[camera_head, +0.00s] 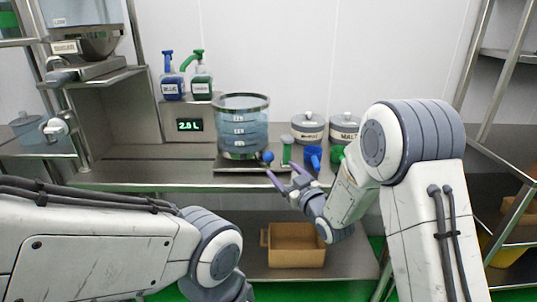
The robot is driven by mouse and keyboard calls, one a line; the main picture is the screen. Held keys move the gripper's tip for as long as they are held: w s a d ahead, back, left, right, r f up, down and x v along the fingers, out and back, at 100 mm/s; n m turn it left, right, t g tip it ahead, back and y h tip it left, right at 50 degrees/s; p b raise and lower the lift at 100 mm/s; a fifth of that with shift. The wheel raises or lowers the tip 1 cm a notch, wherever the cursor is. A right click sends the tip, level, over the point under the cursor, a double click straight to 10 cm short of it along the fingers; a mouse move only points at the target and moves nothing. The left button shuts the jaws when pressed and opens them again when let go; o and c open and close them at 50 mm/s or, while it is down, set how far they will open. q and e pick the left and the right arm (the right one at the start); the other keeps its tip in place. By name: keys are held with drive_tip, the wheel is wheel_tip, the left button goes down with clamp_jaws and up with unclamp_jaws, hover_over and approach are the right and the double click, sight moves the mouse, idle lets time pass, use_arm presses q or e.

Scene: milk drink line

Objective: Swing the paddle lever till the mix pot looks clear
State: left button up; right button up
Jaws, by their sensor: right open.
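The mix pot (241,133) is a see-through cylinder with a metal rim and white level marks, standing on a metal base on the counter. Its contents look pale blue-grey; I cannot tell how evenly mixed they are. A blue ball knob (268,157), apparently the end of the paddle lever, sits at the pot's lower right front. My right gripper (282,172) is open just in front of the knob, its fingers pointing toward the pot. I cannot tell if it touches the knob. My left arm comes in low at the left, with its gripper out of view.
A display (190,125) reads about 2.5 L. Blue (172,86) and green (201,84) pump bottles stand above it. A green-capped vial (286,149), blue cup (313,157) and lidded jars (308,128) stand right of the pot. A brown bin (296,246) sits below.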

sight(271, 159)
drive_tip(key=p+x, duration=0.1)
drive_tip(key=x, duration=0.9)
drive_tip(key=shift+s, duration=0.1)
clamp_jaws()
idle(1.1)
